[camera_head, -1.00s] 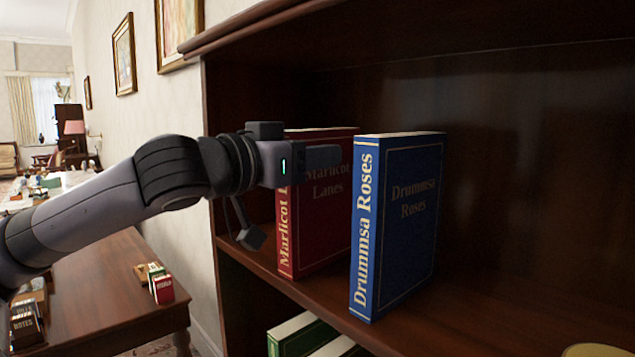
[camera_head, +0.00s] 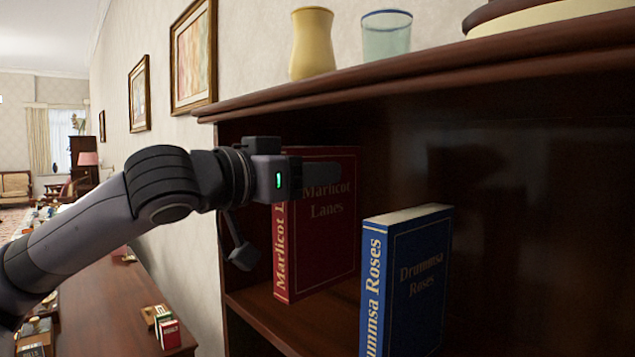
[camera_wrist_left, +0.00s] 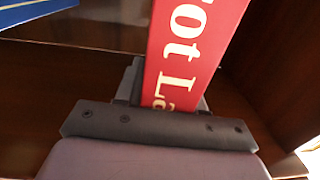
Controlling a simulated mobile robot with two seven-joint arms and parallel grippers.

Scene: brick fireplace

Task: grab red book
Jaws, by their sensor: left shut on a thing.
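The red book (camera_head: 325,240), "Marlicot Lanes", stands upright inside the dark bookshelf, its base raised above the shelf board. My left gripper (camera_head: 318,175) reaches in from the left and is shut on its upper part, one finger lying across the cover. In the left wrist view the red book's spine (camera_wrist_left: 192,45) rises from between the jaws; the far finger is mostly hidden. The blue book (camera_head: 415,275), "Drummsa Roses", stands to the right and sits lower; its corner shows in the left wrist view (camera_wrist_left: 30,10). My right gripper is not in view.
The bookshelf's top board (camera_head: 420,75) runs above the books and carries a yellow vase (camera_head: 312,45) and a glass (camera_head: 386,38). A wooden table (camera_head: 105,300) with small books stands at lower left. The shelf right of the blue book looks empty.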

